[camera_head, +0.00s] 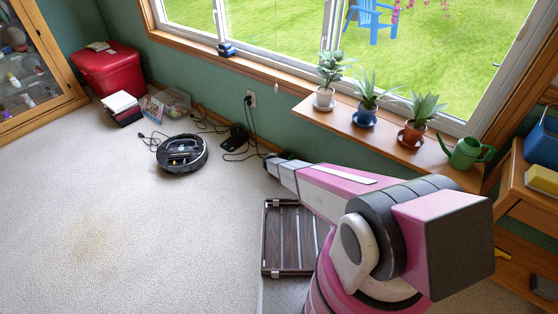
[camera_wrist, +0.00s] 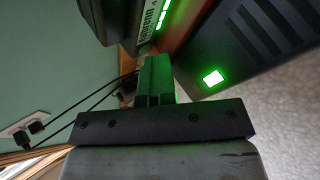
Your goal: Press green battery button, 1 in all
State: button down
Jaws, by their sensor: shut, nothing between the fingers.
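In the wrist view, a small square button (camera_wrist: 213,77) glows bright green on the face of a dark box (camera_wrist: 245,60). My gripper (camera_wrist: 157,66) points into the scene just left of the button, with its fingers together and nothing between them. The fingers look apart from the button, and green light tints them. In the head view, the end of my arm (camera_head: 280,165) is low by the wall under the window. I cannot make out the green button there.
Another dark device (camera_wrist: 125,18) with green lit bars stands beside my fingers, near cables and a wall outlet (camera_wrist: 25,128). In the head view, a robot vacuum (camera_head: 182,153) and a black charger (camera_head: 238,137) lie on the carpet. Potted plants line the sill above.

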jog(key=shift+s+a+f, duration=0.3)
jog(key=shift+s+f, duration=0.05)
jog(key=shift+f, duration=0.25)
jog(key=shift+s, duration=0.1)
jog(key=shift+s+a, duration=0.15)
jog(key=s+a, duration=0.3)
jog(key=s, duration=0.1)
jog(key=shift+a+r, duration=0.1)
jog(key=shift+r, duration=0.15)
jog(key=shift+w+r, duration=0.1)
jog(key=shift+w, duration=0.05)
dwell(0.3)
